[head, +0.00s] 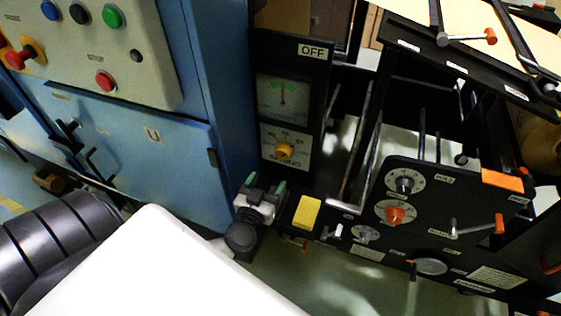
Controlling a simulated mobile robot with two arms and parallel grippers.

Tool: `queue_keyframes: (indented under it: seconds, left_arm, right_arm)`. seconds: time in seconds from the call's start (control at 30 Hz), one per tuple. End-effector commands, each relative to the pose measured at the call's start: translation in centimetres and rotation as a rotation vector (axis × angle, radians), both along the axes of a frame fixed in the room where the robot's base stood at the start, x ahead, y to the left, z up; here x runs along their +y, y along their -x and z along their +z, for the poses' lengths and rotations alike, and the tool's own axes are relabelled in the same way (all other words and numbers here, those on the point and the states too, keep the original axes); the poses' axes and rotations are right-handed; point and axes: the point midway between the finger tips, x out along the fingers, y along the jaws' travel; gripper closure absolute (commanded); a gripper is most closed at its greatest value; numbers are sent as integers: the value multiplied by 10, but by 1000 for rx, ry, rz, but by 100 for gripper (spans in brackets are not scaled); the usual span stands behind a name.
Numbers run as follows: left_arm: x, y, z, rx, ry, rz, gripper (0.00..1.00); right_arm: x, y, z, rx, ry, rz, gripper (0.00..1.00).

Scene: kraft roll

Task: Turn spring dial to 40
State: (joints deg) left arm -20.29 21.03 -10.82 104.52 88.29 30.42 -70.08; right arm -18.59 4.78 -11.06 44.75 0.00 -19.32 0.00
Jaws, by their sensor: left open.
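A dial with a yellow knob (284,152) sits on a white plate on the dark panel, below a gauge. The label under the knob is small and seems to end in "ING"; its scale numbers are too blurred to read. My left gripper (264,187) is just below the dial panel in the picture, its green-tipped fingers apart with nothing seen between them. It appears apart from the knob. My right gripper is not in view.
A gauge (283,99) and an OFF label (312,50) sit above the dial. A blue cabinet (150,150) with a button panel (95,45) stands left. A yellow block (307,211) and a black panel with an orange knob (395,214) are right.

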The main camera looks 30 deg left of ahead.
Motion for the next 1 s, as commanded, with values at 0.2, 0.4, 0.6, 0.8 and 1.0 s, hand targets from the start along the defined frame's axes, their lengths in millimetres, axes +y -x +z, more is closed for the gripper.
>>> queue_keyframes:
  seconds: [0.2,0.4,0.6,0.8,1.0]
  left_arm:
    - [9,-39,1,-3,-1,-1,29]
    - [18,-74,1,-3,-2,-2,29]
    - [22,-93,0,0,-2,-2,29]
    - [23,-96,0,1,-1,-2,29]
    - [23,-96,0,1,-1,-2,38]
  right_arm:
    - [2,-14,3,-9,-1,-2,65]
    - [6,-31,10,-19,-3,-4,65]
    - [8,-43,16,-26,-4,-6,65]
    - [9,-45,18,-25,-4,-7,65]
    - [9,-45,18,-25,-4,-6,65]
